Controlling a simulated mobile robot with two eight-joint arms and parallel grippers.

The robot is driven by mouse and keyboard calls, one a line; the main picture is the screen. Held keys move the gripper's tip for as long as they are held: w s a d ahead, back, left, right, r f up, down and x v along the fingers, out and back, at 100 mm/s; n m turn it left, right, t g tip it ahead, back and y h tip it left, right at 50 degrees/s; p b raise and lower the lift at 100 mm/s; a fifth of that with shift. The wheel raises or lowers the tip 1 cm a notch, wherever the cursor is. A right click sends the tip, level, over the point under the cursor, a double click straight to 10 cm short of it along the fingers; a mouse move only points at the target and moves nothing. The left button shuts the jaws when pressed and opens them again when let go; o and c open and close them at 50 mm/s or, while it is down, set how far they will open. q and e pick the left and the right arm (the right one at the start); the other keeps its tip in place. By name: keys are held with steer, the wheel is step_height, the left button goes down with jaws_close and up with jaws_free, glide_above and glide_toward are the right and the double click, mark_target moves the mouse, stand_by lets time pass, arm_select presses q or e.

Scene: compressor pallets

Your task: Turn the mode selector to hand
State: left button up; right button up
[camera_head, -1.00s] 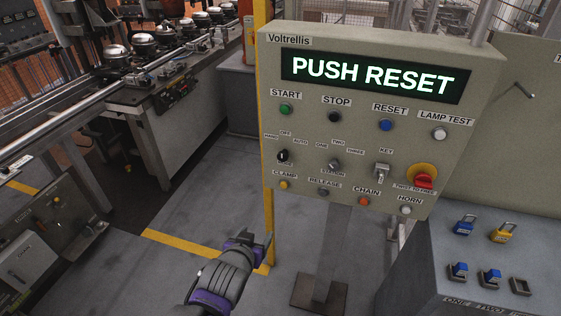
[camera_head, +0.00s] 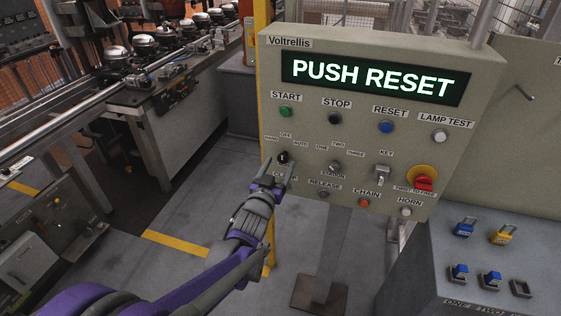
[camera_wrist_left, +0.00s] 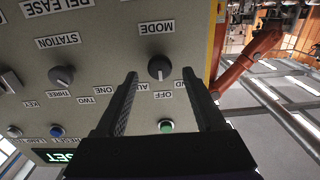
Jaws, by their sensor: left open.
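The mode selector is a black knob (camera_head: 283,157) at the lower left of the grey panel (camera_head: 330,225), with labels for hand, off and auto above it. In the left wrist view the panel is upside down, and the knob (camera_wrist_left: 159,67) has a pale mark on the side towards the OFF label. My left gripper (camera_head: 272,178) is open just in front of the knob and hides the clamp button. In the left wrist view its fingertips (camera_wrist_left: 160,77) are on either side of the knob, with nothing between them gripped; exact depth is hard to tell. My right gripper is not in view.
The display (camera_head: 373,77) reads PUSH RESET. The station selector (camera_head: 334,167) and key switch (camera_head: 382,175) are to the right of the mode knob. The green start button (camera_head: 286,111) is above it. A yellow post (camera_head: 268,228) stands behind the panel's left edge.

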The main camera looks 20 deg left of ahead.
arm_select(q)
steer(key=shift+w, duration=0.9)
steer(key=shift+c, duration=0.3)
jaws_close()
